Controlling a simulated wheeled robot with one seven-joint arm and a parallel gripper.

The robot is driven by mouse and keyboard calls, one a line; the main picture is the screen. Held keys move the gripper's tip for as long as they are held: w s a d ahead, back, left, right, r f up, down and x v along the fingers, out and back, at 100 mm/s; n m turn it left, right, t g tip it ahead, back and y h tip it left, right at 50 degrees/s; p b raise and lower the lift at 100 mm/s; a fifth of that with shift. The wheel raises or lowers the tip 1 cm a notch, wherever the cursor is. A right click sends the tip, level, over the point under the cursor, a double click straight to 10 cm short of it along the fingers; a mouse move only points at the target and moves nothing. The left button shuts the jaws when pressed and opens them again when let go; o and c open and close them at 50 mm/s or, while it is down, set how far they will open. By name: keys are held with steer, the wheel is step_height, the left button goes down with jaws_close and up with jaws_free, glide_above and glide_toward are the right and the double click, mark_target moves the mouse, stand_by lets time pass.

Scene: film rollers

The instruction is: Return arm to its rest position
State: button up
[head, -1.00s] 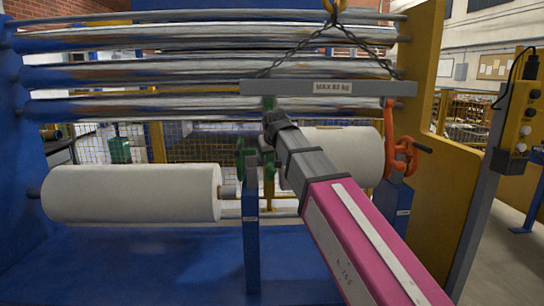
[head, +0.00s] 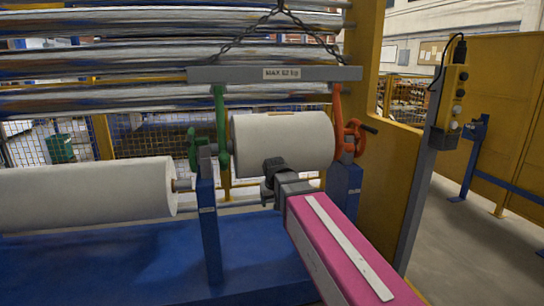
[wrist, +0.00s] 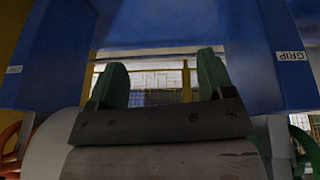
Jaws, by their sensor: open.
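My gripper (head: 272,172) is at the end of my pink and grey arm, in front of the lower part of the right white roller (head: 285,138). In the wrist view my gripper (wrist: 162,82) has two green fingers spread apart with nothing between them. I cannot tell from the head view whether my gripper touches the roller. The roller hangs level between a green hook (head: 221,130) and a red hook (head: 337,125) under a grey lifting bar (head: 225,75).
A second white roller (head: 85,193) lies at the left. Blue posts (head: 208,230) (head: 345,190) stand beside the right roller. Silver rollers (head: 110,60) run across the back. A yellow control box (head: 453,97) is at the right, with open floor (head: 465,245) beyond.

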steer(key=s+d+f+m+g, duration=0.1)
steer(key=s+d+f+g, duration=0.1)
steer(key=s+d+f, duration=0.5)
steer(key=s+d+f+m+g, duration=0.2)
steer(key=s+d+f, duration=0.5)
steer(key=d+f, duration=0.4)
step_height(320, 180, down, 3)
steer(key=shift+s+d+f, duration=0.15)
steer(key=shift+d+f, duration=0.05)
steer(key=shift+d, duration=0.15)
